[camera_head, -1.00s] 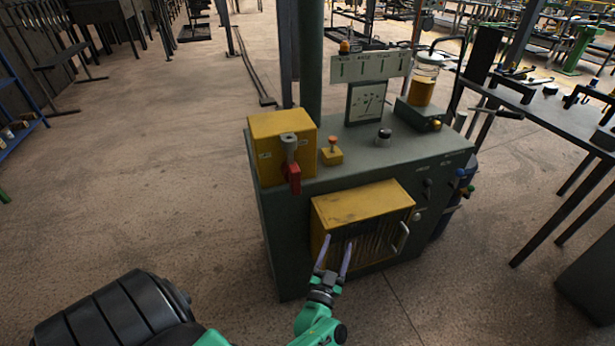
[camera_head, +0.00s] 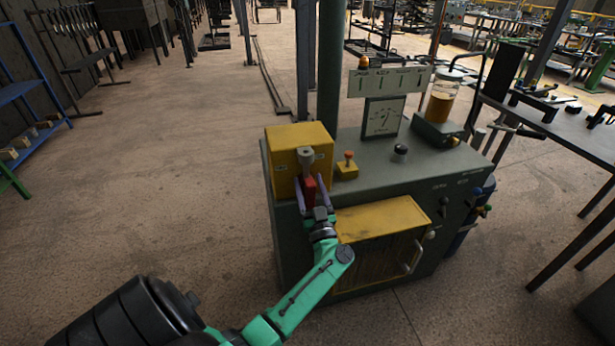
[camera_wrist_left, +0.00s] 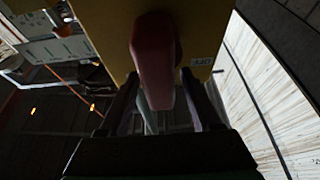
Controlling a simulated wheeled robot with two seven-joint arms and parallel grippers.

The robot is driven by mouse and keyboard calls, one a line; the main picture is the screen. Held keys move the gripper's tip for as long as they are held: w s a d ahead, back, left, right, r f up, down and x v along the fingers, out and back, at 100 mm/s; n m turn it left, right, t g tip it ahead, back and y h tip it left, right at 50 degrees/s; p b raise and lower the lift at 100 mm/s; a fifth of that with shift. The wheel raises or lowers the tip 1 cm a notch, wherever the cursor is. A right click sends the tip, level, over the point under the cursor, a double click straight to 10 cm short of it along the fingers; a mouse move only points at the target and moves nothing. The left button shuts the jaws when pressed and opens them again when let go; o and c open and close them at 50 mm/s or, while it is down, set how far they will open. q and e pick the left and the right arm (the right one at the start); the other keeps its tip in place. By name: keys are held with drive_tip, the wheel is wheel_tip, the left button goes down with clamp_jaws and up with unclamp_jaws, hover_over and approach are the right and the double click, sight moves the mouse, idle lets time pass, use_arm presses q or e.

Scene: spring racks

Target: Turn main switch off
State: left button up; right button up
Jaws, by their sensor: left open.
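The main switch is a yellow box (camera_head: 284,145) on the left corner of the green machine. Its red handle (camera_head: 309,187) hangs down from a grey pivot (camera_head: 306,157) on the box's front. My left gripper (camera_head: 314,196) is open, with its two fingers on either side of the red handle. In the left wrist view, the red handle (camera_wrist_left: 154,55) lies above and between the spread fingers (camera_wrist_left: 160,108). I cannot tell whether either finger touches it. My right gripper is not in view.
The machine top (camera_head: 375,162) carries a small yellow push-button box (camera_head: 347,167), a dial gauge (camera_head: 382,117) and a jar (camera_head: 440,102). A yellow hooded compartment (camera_head: 383,220) juts out below, right of my gripper. A dark table (camera_head: 560,125) stands at right.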

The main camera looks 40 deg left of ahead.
use_arm(q)
drive_tip(key=shift+x, duration=1.05)
drive_tip(key=shift+c, duration=0.3)
clamp_jaws()
drive_tip(key=shift+f, duration=0.1)
